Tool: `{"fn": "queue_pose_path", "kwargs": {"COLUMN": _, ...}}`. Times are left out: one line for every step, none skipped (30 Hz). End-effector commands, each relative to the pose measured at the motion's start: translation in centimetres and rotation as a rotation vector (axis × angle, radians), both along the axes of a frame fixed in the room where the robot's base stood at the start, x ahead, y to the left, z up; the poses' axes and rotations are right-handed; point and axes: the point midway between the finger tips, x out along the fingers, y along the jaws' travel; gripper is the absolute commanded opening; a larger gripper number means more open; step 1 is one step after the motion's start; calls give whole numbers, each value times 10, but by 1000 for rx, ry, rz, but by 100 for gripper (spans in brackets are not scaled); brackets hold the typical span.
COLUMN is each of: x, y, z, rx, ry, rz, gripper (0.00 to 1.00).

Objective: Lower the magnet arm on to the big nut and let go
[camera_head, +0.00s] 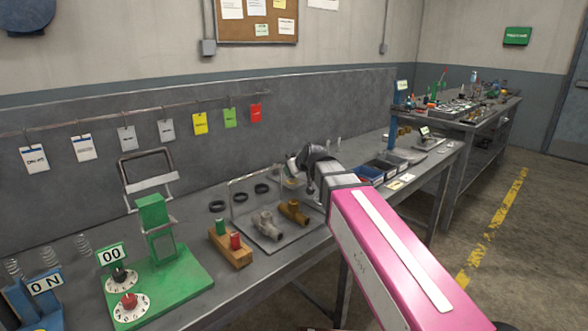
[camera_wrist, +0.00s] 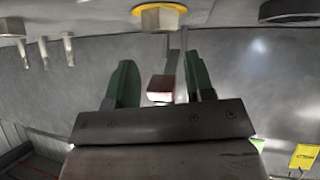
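My gripper (camera_wrist: 160,82) has two green-padded fingers spread apart in the wrist view. A block with a reddish face and a pale edge (camera_wrist: 160,88), on a grey bar (camera_wrist: 174,50), shows between them; it looks like part of the magnet arm. Gaps show beside the block, so I see no grip on it. A large hex nut (camera_wrist: 160,18) on a yellow disc is at the top edge of the wrist view, apart from the block. In the head view my gripper (camera_head: 300,168) is over the bench, and my arm hides what lies behind it.
A tray with two pipe fittings (camera_head: 294,211) and black rings (camera_head: 240,197) lie left of my gripper. A green stand (camera_head: 160,240) is farther left. Blue bins (camera_head: 370,172) stand to the right. Hanging tags (camera_head: 200,123) line the back panel.

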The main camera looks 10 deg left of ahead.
Motion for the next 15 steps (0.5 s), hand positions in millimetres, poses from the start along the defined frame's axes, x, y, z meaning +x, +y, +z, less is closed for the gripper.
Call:
{"fn": "queue_pose_path", "kwargs": {"x": 0, "y": 0, "z": 1, "rx": 1, "ry": 0, "rz": 0, "gripper": 48}}
{"fn": "queue_pose_path", "kwargs": {"x": 0, "y": 0, "z": 1, "rx": 2, "ry": -1, "rz": 0, "gripper": 48}}
{"fn": "queue_pose_path", "kwargs": {"x": 1, "y": 0, "z": 1, "rx": 3, "ry": -2, "rz": 0, "gripper": 48}}
{"fn": "queue_pose_path", "kwargs": {"x": 0, "y": 0, "z": 1, "rx": 3, "ry": -1, "rz": -1, "gripper": 48}}
{"fn": "queue_pose_path", "kwargs": {"x": -1, "y": 0, "z": 2, "rx": 3, "ry": -1, "rz": -1, "gripper": 48}}
{"fn": "queue_pose_path", "kwargs": {"x": -2, "y": -1, "z": 3, "rx": 3, "ry": -3, "rz": -1, "gripper": 48}}
{"fn": "queue_pose_path", "kwargs": {"x": -4, "y": -2, "z": 5, "rx": 3, "ry": -3, "rz": -1, "gripper": 48}}
{"fn": "queue_pose_path", "kwargs": {"x": -6, "y": -4, "z": 7, "rx": 4, "ry": -3, "rz": -1, "gripper": 48}}
{"fn": "queue_pose_path", "kwargs": {"x": -10, "y": -6, "z": 10, "rx": 4, "ry": -3, "rz": -1, "gripper": 48}}
{"fn": "queue_pose_path", "kwargs": {"x": -13, "y": -8, "z": 12, "rx": 4, "ry": -3, "rz": -1, "gripper": 48}}
{"fn": "queue_pose_path", "kwargs": {"x": -17, "y": -11, "z": 15, "rx": 4, "ry": -3, "rz": -1, "gripper": 48}}
{"fn": "queue_pose_path", "kwargs": {"x": -22, "y": -14, "z": 19, "rx": 4, "ry": -3, "rz": -1, "gripper": 48}}
{"fn": "queue_pose_path", "kwargs": {"x": -26, "y": -17, "z": 22, "rx": 4, "ry": -3, "rz": -1, "gripper": 48}}
{"fn": "queue_pose_path", "kwargs": {"x": -30, "y": -20, "z": 26, "rx": 5, "ry": -4, "rz": -1, "gripper": 48}}
{"fn": "queue_pose_path", "kwargs": {"x": -36, "y": -24, "z": 31, "rx": 3, "ry": -4, "rz": -1, "gripper": 48}}
